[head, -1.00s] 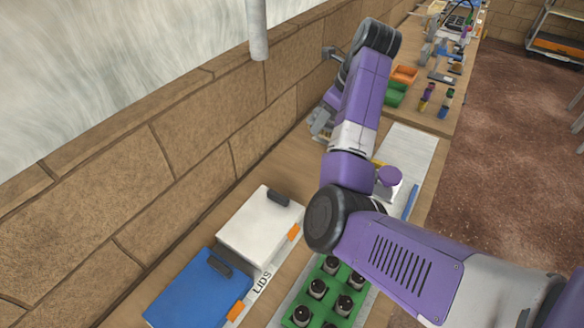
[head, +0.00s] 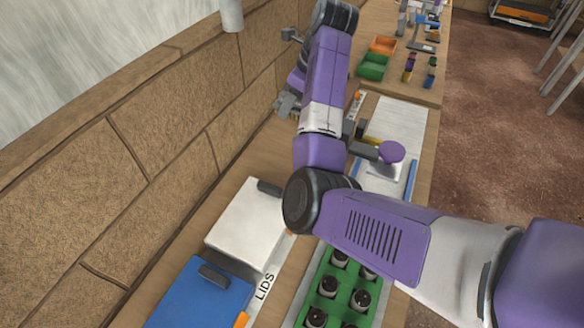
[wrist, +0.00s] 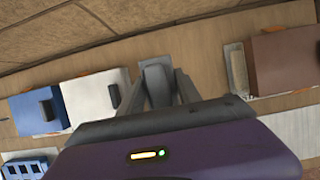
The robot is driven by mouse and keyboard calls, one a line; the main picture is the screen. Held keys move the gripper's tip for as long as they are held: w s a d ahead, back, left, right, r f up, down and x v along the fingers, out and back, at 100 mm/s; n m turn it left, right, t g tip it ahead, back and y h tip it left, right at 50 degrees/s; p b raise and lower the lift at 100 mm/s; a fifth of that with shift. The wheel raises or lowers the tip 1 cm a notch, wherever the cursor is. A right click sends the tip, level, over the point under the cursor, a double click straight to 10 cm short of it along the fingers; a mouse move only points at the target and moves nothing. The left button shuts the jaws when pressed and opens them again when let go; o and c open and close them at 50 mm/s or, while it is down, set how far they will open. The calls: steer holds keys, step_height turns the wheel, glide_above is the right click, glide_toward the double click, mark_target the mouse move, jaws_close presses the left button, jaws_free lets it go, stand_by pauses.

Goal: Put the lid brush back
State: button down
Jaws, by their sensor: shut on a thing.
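My gripper (wrist: 158,88) is shut on a grey piece (wrist: 155,76) that stands between its fingers in the wrist view. I take this to be the lid brush; its lower end is hidden by my wrist. In the head view my gripper (head: 287,102) is by the wall side of the bench, partly behind my arm, and what it holds cannot be made out. To the right of it in the wrist view, a narrow pale tray with a beige top (wrist: 236,70) lies beside a brown box.
A white box (head: 247,222) and a blue box (head: 205,295), both with dark handles, stand by the LIDS label (head: 265,286). The brown box (wrist: 284,62) is on the other side. A green rack (head: 330,285) holds several bottles. The brick wall (head: 150,140) borders the bench.

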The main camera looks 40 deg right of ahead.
mark_target(286, 163)
step_height(286, 163, down, 20)
steer(key=shift+f+p, duration=0.15)
steer(key=shift+p, duration=0.55)
steer(key=shift+f, duration=0.15)
steer(key=c, duration=0.8)
jaws_free()
steer(key=shift+c, duration=0.2)
steer(key=v, duration=1.2)
steer(key=shift+w, duration=0.15)
